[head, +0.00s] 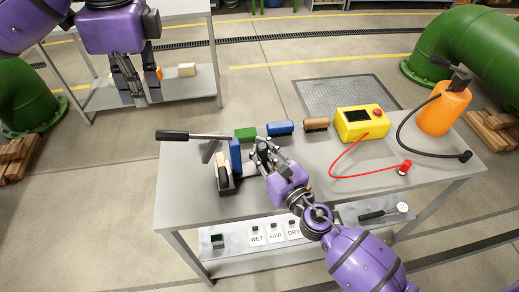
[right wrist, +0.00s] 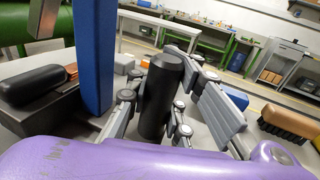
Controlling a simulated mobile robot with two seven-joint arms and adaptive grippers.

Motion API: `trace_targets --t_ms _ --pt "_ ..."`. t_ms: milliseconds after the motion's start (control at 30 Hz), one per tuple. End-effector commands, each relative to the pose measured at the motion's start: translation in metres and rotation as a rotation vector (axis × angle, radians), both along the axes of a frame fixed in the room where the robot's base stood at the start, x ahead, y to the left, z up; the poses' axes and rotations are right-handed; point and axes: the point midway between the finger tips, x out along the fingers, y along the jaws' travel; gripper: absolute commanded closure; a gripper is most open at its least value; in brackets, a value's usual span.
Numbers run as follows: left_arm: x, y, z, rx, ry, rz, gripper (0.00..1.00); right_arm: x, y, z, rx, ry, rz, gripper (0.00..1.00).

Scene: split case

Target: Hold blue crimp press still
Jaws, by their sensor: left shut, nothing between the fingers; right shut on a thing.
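The blue crimp press (head: 235,152) stands upright near the left end of the grey table (head: 185,205), with a dark base and a long black-handled lever pointing left. Its blue column (right wrist: 94,55) fills the left of the right wrist view. My right gripper (head: 262,154) is just right of the column. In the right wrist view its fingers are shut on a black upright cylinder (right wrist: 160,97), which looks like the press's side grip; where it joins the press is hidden. My left gripper (head: 141,98) is shut and empty, hanging away from the table at upper left.
Green (head: 245,134), blue (head: 280,128) and brown (head: 316,124) blocks or brushes line the back edge. A yellow box (head: 361,123) with a red cable and an orange pump (head: 445,108) with a black hose stand at right. The front middle of the tabletop is clear.

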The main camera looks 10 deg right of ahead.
Motion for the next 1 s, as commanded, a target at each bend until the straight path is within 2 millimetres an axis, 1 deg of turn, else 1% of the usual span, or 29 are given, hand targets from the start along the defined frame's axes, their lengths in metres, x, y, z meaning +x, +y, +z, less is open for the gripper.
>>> trace_targets --t_ms 333,367,567,867,1000 --pt "0.0000 0.0000 0.0009 0.000 0.000 0.000 1.00 -0.0004 -0.0001 -0.0017 -0.001 0.003 0.000 1.00" --pt "0.0000 0.0000 0.0008 0.000 0.000 0.000 1.00 0.0000 0.0002 0.0000 0.002 0.001 0.000 0.84" --pt "0.0000 0.0001 0.0008 0.000 0.000 0.000 1.00 0.0001 0.0001 0.0001 0.001 0.000 0.000 0.58" --pt "0.0000 0.0002 0.0008 0.001 0.000 0.000 1.00 -0.0006 -0.0004 -0.0017 -0.002 0.002 0.000 0.57" --pt "0.0001 0.0002 -0.0008 0.001 0.002 0.000 1.00 -0.0040 -0.0017 -0.0018 -0.001 0.002 0.000 0.57"
